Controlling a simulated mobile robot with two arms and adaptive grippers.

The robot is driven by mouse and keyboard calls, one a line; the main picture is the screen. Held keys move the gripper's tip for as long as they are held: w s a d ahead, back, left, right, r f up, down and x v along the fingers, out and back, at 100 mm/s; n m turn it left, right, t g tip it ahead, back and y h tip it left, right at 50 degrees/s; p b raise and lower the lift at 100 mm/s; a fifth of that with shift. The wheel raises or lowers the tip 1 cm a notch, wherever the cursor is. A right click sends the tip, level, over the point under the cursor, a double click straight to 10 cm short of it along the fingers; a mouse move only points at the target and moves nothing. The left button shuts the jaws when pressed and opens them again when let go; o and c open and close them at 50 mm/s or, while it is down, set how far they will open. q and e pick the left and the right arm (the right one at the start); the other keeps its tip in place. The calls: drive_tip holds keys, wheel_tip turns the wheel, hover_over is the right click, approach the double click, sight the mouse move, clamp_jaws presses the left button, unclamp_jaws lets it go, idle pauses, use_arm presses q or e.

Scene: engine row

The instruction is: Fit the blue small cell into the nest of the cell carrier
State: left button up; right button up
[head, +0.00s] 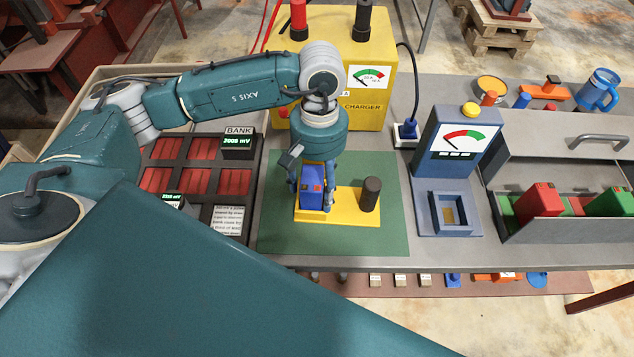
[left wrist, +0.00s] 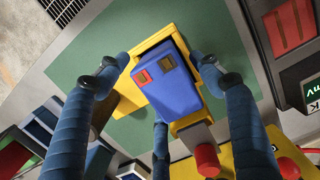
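The blue small cell (head: 311,201) stands upright over the left part of the yellow cell carrier (head: 343,217), on a green mat (head: 385,235). A dark cylindrical knob (head: 371,192) rises from the carrier's right side. My left gripper (head: 312,190) points down from above with its fingers around the cell. My right gripper is not in view.
A bank of red cells (head: 161,180) is left of the mat. The yellow charger (head: 372,90) stands behind. A blue meter stand (head: 445,160) and a grey tray (head: 580,230) with red and green cells are to the right.

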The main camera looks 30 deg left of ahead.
use_arm(q)
drive_tip(key=shift+r, duration=0.15)
drive_tip(key=shift+w+r, duration=0.1)
drive_tip(key=shift+r, duration=0.1)
drive_tip(key=r+b, duration=0.1)
drive_tip(key=r, duration=0.2)
drive_tip(key=r+b, duration=0.1)
drive_tip(key=r, duration=0.3)
drive_tip(key=w+r+b, duration=0.1)
drive_tip(key=r, duration=0.2)
drive_tip(key=shift+w+a+r, duration=0.1)
drive_tip(key=shift+a+r, duration=0.1)
drive_tip(key=shift+r, duration=0.55)
drive_tip(key=shift+d+f, duration=0.1)
